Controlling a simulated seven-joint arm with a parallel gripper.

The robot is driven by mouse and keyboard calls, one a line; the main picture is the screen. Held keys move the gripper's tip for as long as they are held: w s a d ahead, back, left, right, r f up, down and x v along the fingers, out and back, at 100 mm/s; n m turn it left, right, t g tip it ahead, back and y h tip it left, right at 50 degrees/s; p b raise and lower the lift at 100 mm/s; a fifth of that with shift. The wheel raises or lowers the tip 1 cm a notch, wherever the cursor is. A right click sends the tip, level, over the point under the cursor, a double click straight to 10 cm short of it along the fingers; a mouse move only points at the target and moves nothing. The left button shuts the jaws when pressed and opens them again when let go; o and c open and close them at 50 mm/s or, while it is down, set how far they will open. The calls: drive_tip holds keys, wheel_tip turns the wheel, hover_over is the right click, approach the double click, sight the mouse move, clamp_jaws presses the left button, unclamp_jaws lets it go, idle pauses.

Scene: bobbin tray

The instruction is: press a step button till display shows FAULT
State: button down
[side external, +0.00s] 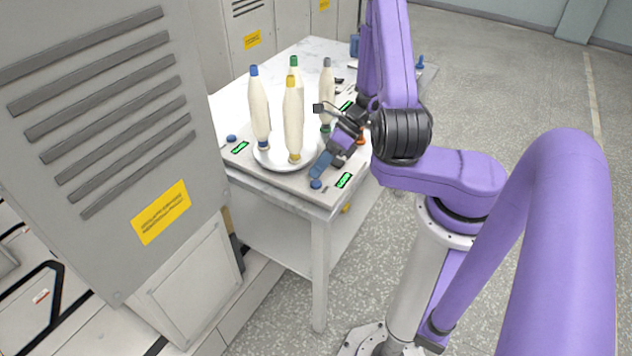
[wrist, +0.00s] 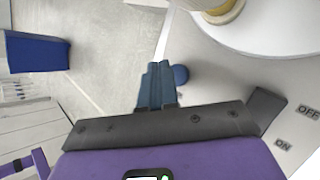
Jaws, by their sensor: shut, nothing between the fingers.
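My gripper (side external: 318,172) is shut and empty, its blue fingers pointing down just above a blue button (side external: 316,184) at the table's near corner. In the wrist view my gripper's fingertips (wrist: 157,70) are beside the round blue button (wrist: 180,75), which they partly cover; I cannot tell whether they touch it. A green-lit display (side external: 343,180) lies right of this button; its text is too small to read. Another blue button (side external: 231,139) and green display (side external: 240,147) are at the left edge, and a third green display (side external: 346,105) is farther back.
A round white tray (side external: 268,162) with several upright cream bobbins (side external: 293,118) stands close left of my gripper. An orange knob (side external: 361,139) is on the right edge. ON and OFF labels (wrist: 309,111) show in the wrist view. A grey cabinet (side external: 100,130) stands at left.

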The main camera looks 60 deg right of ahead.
sight(319, 180)
drive_tip(key=shift+f, duration=0.2)
drive_tip(key=shift+f, duration=0.25)
drive_tip(key=shift+f, duration=0.4)
idle(0.8)
drive_tip(key=shift+r, duration=0.85)
drive_tip(key=shift+r, duration=2.5)
idle(0.7)
